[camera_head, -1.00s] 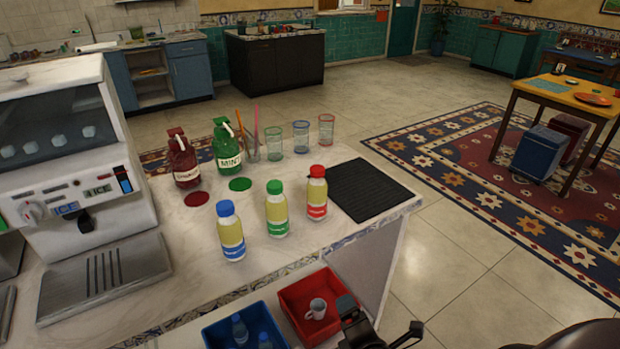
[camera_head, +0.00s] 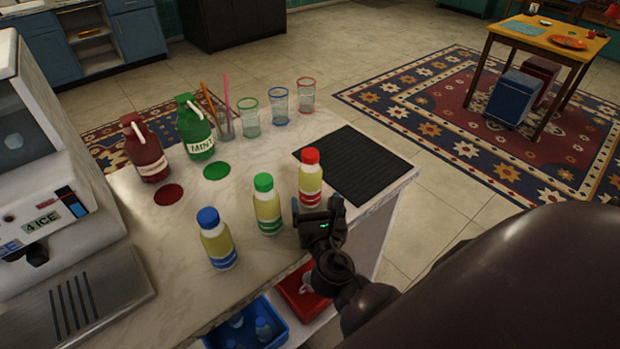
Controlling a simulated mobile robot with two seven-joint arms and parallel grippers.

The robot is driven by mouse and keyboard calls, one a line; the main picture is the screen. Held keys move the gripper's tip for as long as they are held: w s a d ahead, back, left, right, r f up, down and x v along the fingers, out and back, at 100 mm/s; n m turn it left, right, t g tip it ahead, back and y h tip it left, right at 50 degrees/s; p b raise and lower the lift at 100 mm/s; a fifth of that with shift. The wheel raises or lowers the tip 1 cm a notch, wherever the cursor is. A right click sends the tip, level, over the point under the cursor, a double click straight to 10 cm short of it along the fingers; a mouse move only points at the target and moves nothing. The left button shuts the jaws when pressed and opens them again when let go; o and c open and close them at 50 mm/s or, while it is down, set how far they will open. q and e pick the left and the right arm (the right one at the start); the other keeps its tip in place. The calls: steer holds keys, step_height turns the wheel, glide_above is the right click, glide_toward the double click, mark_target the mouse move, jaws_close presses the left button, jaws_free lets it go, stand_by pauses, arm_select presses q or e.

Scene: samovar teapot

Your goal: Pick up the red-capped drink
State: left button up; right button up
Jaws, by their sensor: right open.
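The red-capped drink (camera_head: 310,177) is a small yellow bottle standing upright on the marble counter, next to the black mat. My right gripper (camera_head: 318,207) is raised in front of the counter's near edge, just at the lower front of this bottle. I cannot tell whether a finger touches the bottle. My left gripper is not in view.
A green-capped bottle (camera_head: 267,206) stands close left of the gripper, with a blue-capped bottle (camera_head: 216,240) farther left. Syrup bottles and glasses stand behind. The black ribbed mat (camera_head: 356,166) is bare. A red bin (camera_head: 300,296) and a blue bin (camera_head: 283,325) sit below the counter.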

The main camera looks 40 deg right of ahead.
mark_target(312, 190)
steer(key=shift+x, duration=3.3)
steer(key=shift+a+r, duration=0.1)
steer(key=shift+a, duration=0.05)
steer(key=c, duration=0.9)
steer(key=shift+c, duration=1.2)
steer(key=shift+r, duration=0.15)
